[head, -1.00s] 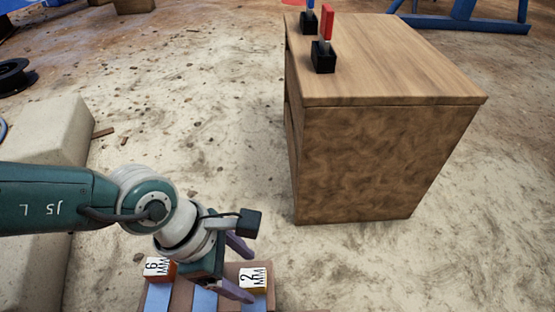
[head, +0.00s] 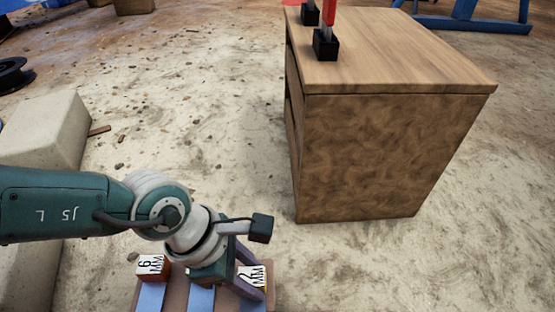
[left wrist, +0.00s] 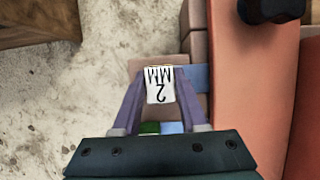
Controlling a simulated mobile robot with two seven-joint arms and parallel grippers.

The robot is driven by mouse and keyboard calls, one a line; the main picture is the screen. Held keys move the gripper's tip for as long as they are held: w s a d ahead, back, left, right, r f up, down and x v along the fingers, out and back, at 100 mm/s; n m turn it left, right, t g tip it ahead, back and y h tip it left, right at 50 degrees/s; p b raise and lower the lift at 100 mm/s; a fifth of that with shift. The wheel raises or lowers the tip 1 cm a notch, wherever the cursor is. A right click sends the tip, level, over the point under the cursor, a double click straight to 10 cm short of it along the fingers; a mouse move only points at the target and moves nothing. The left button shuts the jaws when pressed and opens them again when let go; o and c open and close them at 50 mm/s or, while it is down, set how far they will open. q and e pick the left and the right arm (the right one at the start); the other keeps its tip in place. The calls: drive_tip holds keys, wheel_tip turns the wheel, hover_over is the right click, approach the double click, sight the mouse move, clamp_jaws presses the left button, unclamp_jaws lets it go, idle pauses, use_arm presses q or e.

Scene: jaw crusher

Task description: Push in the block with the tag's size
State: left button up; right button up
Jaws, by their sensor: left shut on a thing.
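A block marked "2 MM" (head: 256,272) sits on the rack with blue strips (head: 150,297) at the bottom of the head view. Its white label (left wrist: 160,86) faces the camera in the left wrist view. My left gripper (head: 258,276) has its purple fingers at the two sides of this block and is shut on it; the fingers partly cover it in the head view. A red block (head: 152,267), whose label seems to read "6 MM", sits farther left on the rack. I see no separate size tag. My right gripper is not in view.
A wooden cabinet (head: 385,155) stands at the right, with black-based switches (head: 326,45) on top. A pale stone block (head: 48,135) lies at the left. Dusty floor (head: 215,110) lies open between them. An orange-red surface (left wrist: 250,90) runs beside the block in the wrist view.

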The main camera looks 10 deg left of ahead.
use_arm(q)
clamp_jaws()
idle(0.8)
